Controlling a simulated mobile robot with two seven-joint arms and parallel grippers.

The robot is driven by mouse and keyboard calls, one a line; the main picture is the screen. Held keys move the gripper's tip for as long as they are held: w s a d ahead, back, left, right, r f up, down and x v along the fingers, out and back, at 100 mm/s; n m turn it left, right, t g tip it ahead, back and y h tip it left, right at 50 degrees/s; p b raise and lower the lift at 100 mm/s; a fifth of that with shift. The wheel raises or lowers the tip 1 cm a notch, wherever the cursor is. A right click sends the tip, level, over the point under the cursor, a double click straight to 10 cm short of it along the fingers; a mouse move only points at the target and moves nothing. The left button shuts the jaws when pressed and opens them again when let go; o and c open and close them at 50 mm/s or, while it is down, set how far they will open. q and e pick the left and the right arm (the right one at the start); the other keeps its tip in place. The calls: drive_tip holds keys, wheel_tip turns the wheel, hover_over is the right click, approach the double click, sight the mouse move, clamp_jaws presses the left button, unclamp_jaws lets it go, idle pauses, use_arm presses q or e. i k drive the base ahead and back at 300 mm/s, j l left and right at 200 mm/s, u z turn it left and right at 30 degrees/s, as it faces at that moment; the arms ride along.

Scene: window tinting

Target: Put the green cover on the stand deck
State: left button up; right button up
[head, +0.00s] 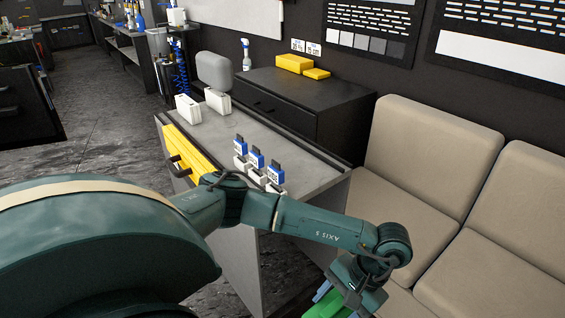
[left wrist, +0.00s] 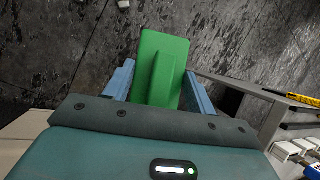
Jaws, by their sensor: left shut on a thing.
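The green cover (head: 325,306) is at the bottom edge of the head view, partly cut off. My left gripper (left wrist: 160,88) is shut on it, with a blue finger on each side. In the left wrist view the cover (left wrist: 172,58) is a flat green plate with a raised ridge, held above the dark floor. The gripper is in front of the beige sofa, to the right of the grey-topped desk (head: 300,150). I cannot tell which surface is the stand deck. My right gripper is not in view.
White boxes (head: 188,110) stand at the back. The beige sofa (head: 400,222) is on the right. The desk's middle is clear.

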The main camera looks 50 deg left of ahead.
sight(234, 135)
drive_tip(key=k+j+z, duration=0.1)
drive_tip(key=j+z, duration=0.2)
drive_tip(key=k+j+z, duration=0.15)
drive_tip(key=z, duration=0.15)
drive_tip(key=k+j, duration=0.25)
drive_tip(key=j, duration=0.15)
drive_tip(key=k+j, duration=0.25)
drive_tip(key=j, duration=0.2)
drive_tip(key=k+j, duration=0.2)
drive_tip(key=j, duration=0.2)
drive_tip(key=k+j, duration=0.25)
drive_tip(key=j, duration=0.15)
drive_tip(key=k+j, duration=0.25)
drive_tip(key=j, duration=0.2)
drive_tip(key=k+j, duration=0.25)
drive_tip(key=j, duration=0.15)
